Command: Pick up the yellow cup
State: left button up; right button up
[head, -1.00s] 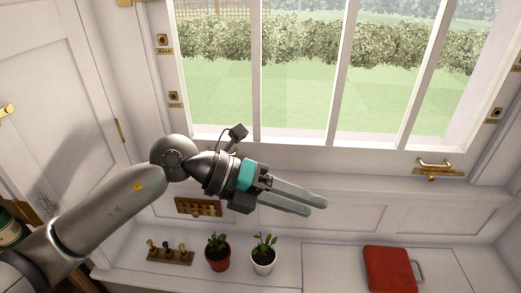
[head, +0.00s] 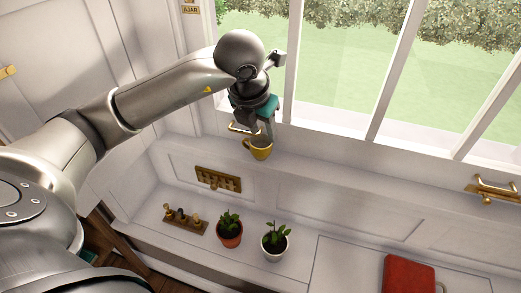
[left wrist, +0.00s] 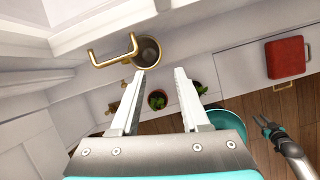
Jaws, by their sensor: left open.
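The yellow cup (head: 260,148) stands upright on the window ledge in the head view. My left gripper (head: 257,134) is right above and behind it, pointing down, with its fingertips partly hidden near the rim. In the left wrist view the cup (left wrist: 147,52) shows from above, with a dark inside, just beyond the fingertips. There my left gripper (left wrist: 152,75) has its two fingers spread apart with nothing between them. My right gripper (left wrist: 263,124) shows small at the right of the left wrist view; its jaws are too small to judge.
A brass window handle (left wrist: 112,50) is close beside the cup. The ledge right of the cup is clear.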

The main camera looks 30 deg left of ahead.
aim_at(269, 147)
pick_arm(q)
jog(key=b+x, duration=0.1)
jog(key=x, duration=0.3)
jog(key=shift+s, duration=0.1)
jog(key=shift+b+x, duration=0.35)
jog(key=shift+x, duration=0.7)
jog(key=x, duration=0.1)
jog(key=b+x, duration=0.1)
jog(key=shift+w+f, duration=0.2)
jog(key=shift+w, duration=0.1)
jog(key=shift+x, duration=0.75)
jog(key=shift+w, duration=0.1)
pick_arm(e)
jog(key=w+a+r, duration=0.3)
jog(key=w+r, duration=0.1)
jog(key=shift+w+a+r, duration=0.3)
jog(key=shift+a+r, duration=0.05)
jog(key=shift+r, duration=0.05)
pick_arm(q)
grip_shut()
